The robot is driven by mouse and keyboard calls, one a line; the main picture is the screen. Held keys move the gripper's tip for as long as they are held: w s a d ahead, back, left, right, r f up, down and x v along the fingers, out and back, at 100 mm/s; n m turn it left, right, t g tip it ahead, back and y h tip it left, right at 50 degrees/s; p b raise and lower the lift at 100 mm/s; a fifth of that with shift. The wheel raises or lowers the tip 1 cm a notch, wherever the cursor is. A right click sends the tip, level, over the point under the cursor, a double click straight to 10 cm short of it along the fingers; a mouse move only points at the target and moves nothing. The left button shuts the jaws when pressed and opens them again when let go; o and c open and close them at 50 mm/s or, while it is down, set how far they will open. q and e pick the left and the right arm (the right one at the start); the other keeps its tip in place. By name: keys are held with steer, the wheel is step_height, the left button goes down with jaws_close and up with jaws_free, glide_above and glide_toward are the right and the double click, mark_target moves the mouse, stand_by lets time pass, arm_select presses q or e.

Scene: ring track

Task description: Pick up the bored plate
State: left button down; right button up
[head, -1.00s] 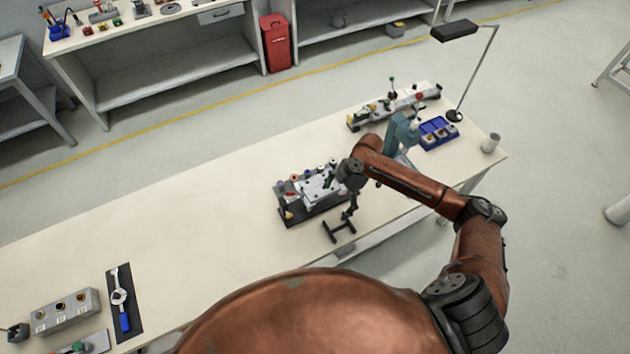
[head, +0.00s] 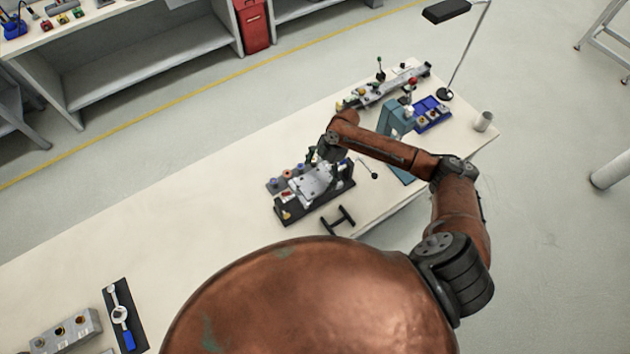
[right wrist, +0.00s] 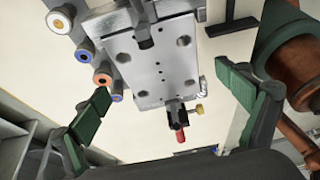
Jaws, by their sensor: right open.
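The bored plate (right wrist: 150,62) is a light grey metal block with several holes, in the right wrist view. In the head view the plate (head: 312,184) sits on a dark fixture base (head: 290,215) on the long bench. My right gripper (right wrist: 168,98) is open and empty. Its green-padded fingers stand apart, left and right of the plate in the right wrist view; I cannot tell their exact height above it. In the head view my right gripper (head: 318,156) is at the plate's far edge, partly hidden by its arm. My left gripper is not in view.
Ringed cylinders (right wrist: 86,56) line the plate's left side, and a black clamp with a red tip (right wrist: 179,122) stands at its lower edge. A black T-shaped piece (head: 338,219) lies near the bench's front edge. A teal stand (head: 394,120) is behind my right arm.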

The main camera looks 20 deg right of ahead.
mark_target(315, 183)
steer(key=shift+a+f, duration=0.25)
steer(key=shift+f, duration=0.3)
steer(key=shift+a+f, duration=0.1)
steer(key=shift+f, duration=0.25)
steer(key=shift+s+f, duration=0.1)
steer(key=shift+f, duration=0.05)
steer(key=c, duration=1.5)
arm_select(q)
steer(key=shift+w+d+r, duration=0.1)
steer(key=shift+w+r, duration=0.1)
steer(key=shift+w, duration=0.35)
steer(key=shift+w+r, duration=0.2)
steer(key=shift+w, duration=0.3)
arm_select(e)
steer(key=c, duration=0.5)
